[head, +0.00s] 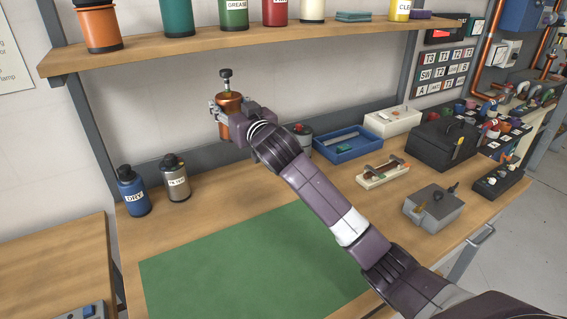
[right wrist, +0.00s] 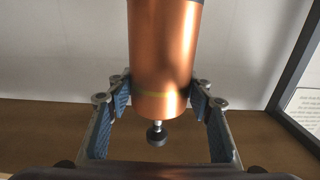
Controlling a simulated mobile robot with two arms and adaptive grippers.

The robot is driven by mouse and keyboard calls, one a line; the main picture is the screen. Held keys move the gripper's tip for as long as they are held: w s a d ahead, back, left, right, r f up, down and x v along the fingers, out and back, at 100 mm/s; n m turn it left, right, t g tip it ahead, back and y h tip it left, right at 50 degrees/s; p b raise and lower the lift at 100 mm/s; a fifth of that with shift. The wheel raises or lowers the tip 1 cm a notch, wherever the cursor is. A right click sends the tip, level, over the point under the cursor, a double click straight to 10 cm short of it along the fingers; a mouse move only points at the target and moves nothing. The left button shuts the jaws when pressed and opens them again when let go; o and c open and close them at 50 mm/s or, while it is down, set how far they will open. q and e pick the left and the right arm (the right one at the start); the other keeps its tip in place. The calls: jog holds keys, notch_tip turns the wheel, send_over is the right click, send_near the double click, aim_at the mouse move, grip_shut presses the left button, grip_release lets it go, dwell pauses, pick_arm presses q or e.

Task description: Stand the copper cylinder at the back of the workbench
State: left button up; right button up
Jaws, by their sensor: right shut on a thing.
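The copper cylinder (head: 232,106) is held in the air above the back of the workbench (head: 228,190), in front of the wall. It looks about upright in the head view, with its dark knob on top. My right gripper (head: 228,116) is shut around its body. In the right wrist view my right gripper (right wrist: 163,92) has a finger on each side of the copper cylinder (right wrist: 165,55), and the knob end points down in that picture. The other end runs out of frame. My left gripper is not in view.
A blue bottle (head: 133,192) and a grey bottle (head: 175,178) stand at the back left. A blue tray (head: 340,152) and a black toolbox (head: 440,145) are to the right. A shelf (head: 200,48) runs overhead. The green mat (head: 230,260) is clear.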

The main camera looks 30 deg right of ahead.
jog(key=shift+f, duration=9.65)
jog(key=o, duration=1.5)
jog(key=shift+f, duration=0.15)
jog(key=shift+s, duration=0.15)
jog(key=s+b, duration=0.1)
jog(key=s, duration=1)
jog(key=shift+s+d, duration=0.15)
jog(key=shift+s, duration=0.25)
